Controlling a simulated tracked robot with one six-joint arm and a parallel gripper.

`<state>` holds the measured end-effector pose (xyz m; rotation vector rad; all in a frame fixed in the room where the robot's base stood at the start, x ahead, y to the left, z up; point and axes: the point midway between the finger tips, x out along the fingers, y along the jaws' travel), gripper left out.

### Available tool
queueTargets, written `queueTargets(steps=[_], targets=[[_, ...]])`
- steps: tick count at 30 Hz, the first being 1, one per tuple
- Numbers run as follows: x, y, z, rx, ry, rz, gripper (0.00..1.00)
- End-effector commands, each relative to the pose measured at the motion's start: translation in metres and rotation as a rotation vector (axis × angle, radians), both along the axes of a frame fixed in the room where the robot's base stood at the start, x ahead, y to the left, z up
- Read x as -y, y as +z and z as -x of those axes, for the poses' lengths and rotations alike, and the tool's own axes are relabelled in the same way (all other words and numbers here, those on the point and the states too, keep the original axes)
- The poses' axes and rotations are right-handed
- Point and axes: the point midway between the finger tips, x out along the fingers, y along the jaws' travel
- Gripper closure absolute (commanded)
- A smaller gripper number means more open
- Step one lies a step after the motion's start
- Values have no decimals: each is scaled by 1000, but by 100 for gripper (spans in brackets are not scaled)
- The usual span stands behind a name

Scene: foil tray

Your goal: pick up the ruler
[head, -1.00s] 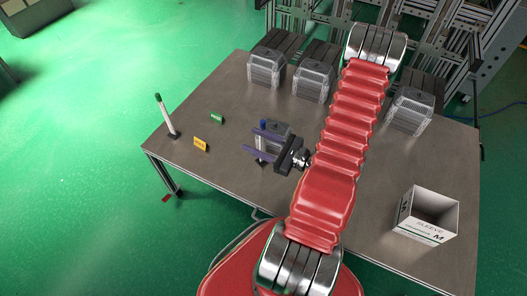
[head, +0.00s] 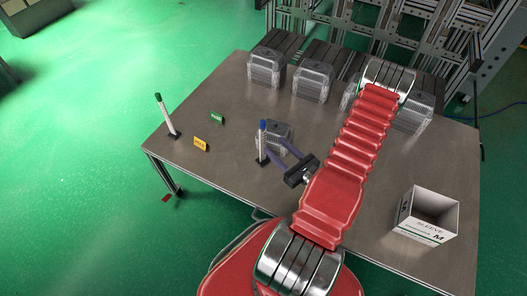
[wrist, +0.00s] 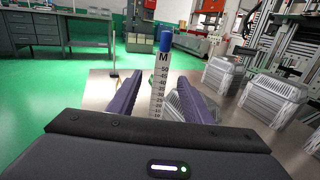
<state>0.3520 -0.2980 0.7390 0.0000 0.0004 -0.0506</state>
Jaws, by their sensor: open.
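A white ruler (head: 263,143) with a blue top stands upright in a small dark base on the table. In the wrist view the ruler (wrist: 158,88) shows an M and a printed scale, and it stands between the two purple fingers as seen from there. My gripper (head: 276,147) is open, its fingers pointing at the ruler from the lower right. In the wrist view my gripper (wrist: 159,84) has a gap on both sides of the ruler. The ruler's lower end is hidden there by the gripper body. A similar white stick with a green top (head: 167,115) stands at the table's left.
Several more blocks line the table's back edge. A yellow tag (head: 201,144) and a green tag (head: 217,119) lie left. An open white SLEEVE M box (head: 406,214) stands front right.

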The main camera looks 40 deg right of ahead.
Motion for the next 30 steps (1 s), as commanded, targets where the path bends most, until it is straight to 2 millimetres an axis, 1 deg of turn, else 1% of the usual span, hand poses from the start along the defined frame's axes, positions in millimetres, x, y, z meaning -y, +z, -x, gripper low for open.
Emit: queueTargets(steps=[18,21,24,30], targets=[[2,0,-65,0,4,1,55],[3,0,-73,0,2,1,55],[4,0,-76,1,1,1,55],[4,0,-77,0,-1,0,55]])
